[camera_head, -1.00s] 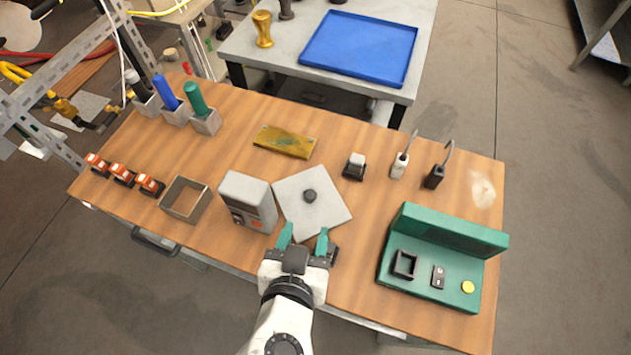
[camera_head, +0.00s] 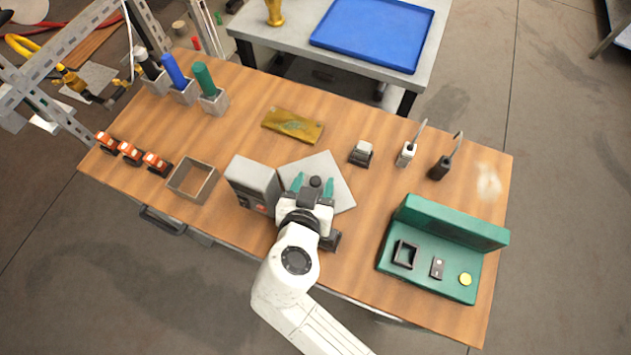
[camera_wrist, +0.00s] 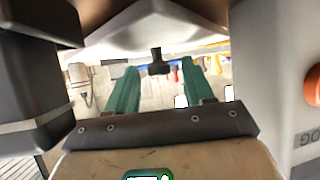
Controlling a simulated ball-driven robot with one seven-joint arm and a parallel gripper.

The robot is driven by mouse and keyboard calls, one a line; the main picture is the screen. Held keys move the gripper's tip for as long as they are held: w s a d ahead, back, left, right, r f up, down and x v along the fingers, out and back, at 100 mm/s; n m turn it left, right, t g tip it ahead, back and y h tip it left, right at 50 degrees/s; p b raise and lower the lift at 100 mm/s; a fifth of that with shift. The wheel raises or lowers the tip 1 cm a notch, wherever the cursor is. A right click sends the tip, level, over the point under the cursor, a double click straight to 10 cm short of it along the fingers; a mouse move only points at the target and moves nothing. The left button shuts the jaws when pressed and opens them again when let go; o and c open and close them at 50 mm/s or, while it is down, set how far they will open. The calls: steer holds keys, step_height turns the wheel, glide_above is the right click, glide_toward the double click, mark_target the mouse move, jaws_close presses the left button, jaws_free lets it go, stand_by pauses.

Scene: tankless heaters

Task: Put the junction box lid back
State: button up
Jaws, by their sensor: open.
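A grey square plate with a dark round knob, which looks like the lid (camera_head: 339,188), lies on the wooden bench beside a grey block-shaped unit. My gripper (camera_head: 313,185) is open over this plate, with one teal finger on each side of the knob (camera_head: 316,182). The knob also shows between the fingers in the wrist view (camera_wrist: 158,62). I cannot tell whether the fingers touch it. An open-topped, square metal box (camera_head: 192,180), which seems to be the junction box, stands to the left. My wrist hides the plate's near part.
The grey unit (camera_head: 254,182) stands close on the gripper's left, between plate and open box. A green control console (camera_head: 443,250) is at right. A brass plate (camera_head: 292,125) and small plugs lie behind. Orange connectors (camera_head: 130,152) and holders with coloured handles (camera_head: 212,100) are at left.

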steer(key=shift+x, duration=0.9)
jaws_close()
